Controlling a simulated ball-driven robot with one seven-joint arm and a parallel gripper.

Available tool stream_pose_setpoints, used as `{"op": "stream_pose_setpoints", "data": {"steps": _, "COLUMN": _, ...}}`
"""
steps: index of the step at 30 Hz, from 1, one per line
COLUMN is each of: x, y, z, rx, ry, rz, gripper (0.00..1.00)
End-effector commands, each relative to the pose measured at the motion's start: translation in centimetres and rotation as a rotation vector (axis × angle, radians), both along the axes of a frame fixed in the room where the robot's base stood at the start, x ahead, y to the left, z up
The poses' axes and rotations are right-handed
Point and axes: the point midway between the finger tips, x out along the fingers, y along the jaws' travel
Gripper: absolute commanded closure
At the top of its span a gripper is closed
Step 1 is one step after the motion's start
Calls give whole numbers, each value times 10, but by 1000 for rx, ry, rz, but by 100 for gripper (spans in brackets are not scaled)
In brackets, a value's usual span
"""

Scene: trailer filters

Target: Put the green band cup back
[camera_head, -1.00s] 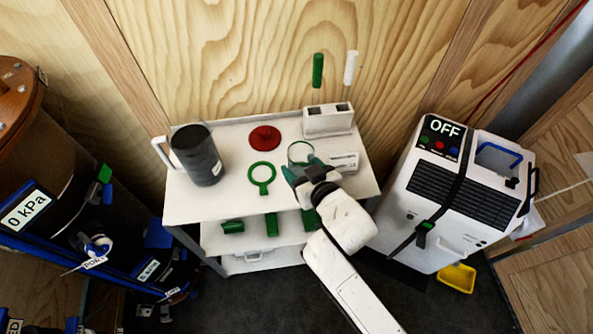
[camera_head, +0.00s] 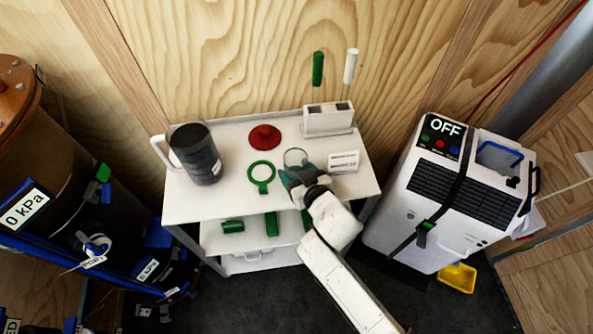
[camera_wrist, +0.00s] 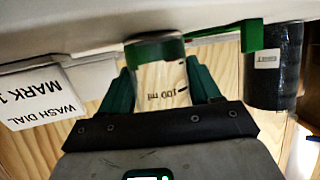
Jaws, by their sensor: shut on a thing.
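The clear cup (camera_head: 295,157) is at the end of my arm, over the right half of the white cart top (camera_head: 215,207). In the wrist view the cup (camera_wrist: 160,72) has "100 ml" printed on it and a greenish edge. My gripper (camera_head: 291,174) is shut on the cup; in the wrist view its green fingers (camera_wrist: 161,92) press on both sides. I cannot tell whether the cup touches the cart top. A flat green ring (camera_head: 262,184) with a tab lies just left of the cup, empty; part of it (camera_wrist: 253,36) shows in the wrist view.
A dark pitcher (camera_head: 197,157) stands at left, a red domed piece (camera_head: 264,136) behind the ring. A white holder (camera_head: 328,121) is at back right, a label card (camera_head: 344,161) right of the cup. A white machine (camera_head: 450,200) marked OFF stands right of the cart.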

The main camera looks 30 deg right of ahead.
Motion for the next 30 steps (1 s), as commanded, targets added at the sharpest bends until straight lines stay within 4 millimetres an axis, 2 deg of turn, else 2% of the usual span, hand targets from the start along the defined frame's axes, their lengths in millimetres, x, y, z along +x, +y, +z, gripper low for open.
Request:
{"op": "stream_pose_setpoints", "data": {"steps": 1, "x": 0, "y": 0, "z": -3, "rx": 0, "ry": 0, "rz": 0, "gripper": 74}}
{"op": "stream_pose_setpoints", "data": {"steps": 2, "x": 0, "y": 0, "z": -2, "rx": 0, "ry": 0, "rz": 0, "gripper": 35}}
{"op": "stream_pose_setpoints", "data": {"steps": 9, "x": 0, "y": 0, "z": -1, "rx": 0, "ry": 1, "rz": 0, "gripper": 12}}
{"op": "stream_pose_setpoints", "data": {"steps": 20, "x": -3, "y": 0, "z": 3, "rx": 0, "ry": 1, "rz": 0, "gripper": 12}}
{"op": "stream_pose_setpoints", "data": {"steps": 23, "x": -17, "y": 0, "z": 7, "rx": 0, "ry": 2, "rz": 1, "gripper": 12}}
{"op": "stream_pose_setpoints", "data": {"steps": 30, "x": -63, "y": 0, "z": 26, "rx": 0, "ry": 2, "rz": 0, "gripper": 12}}
